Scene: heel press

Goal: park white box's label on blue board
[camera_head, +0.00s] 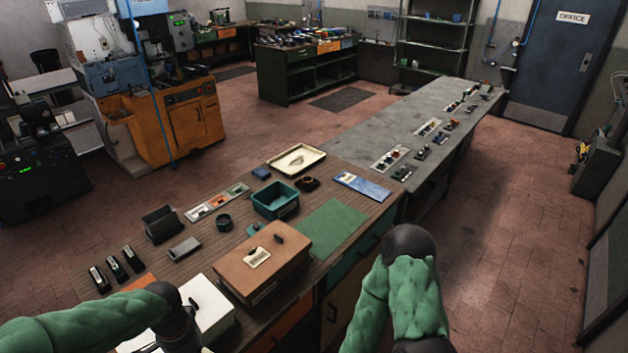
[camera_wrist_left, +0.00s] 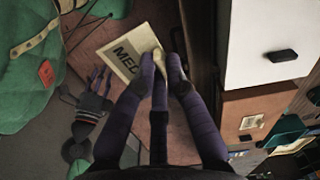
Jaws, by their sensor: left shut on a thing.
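The white box (camera_head: 208,308) stands at the near end of the bench, partly hidden by my left arm; its white lid also shows in the left wrist view (camera_wrist_left: 262,40). My left gripper (camera_wrist_left: 162,66) is shut on a cream label (camera_wrist_left: 126,52) reading "MED", the rest of the word covered by the fingers. The label is beside the box, off the bench's edge. The blue board (camera_head: 366,188) lies flat at the bench's far right. My right gripper (camera_wrist_left: 99,82) shows small in the left wrist view, its opening unclear.
A brown box (camera_head: 262,270) with a cream label (camera_head: 257,257) on its lid stands next to the white box. A green mat (camera_head: 326,228), a teal bin (camera_head: 275,202) and a cream tray (camera_head: 297,160) lie between there and the blue board.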

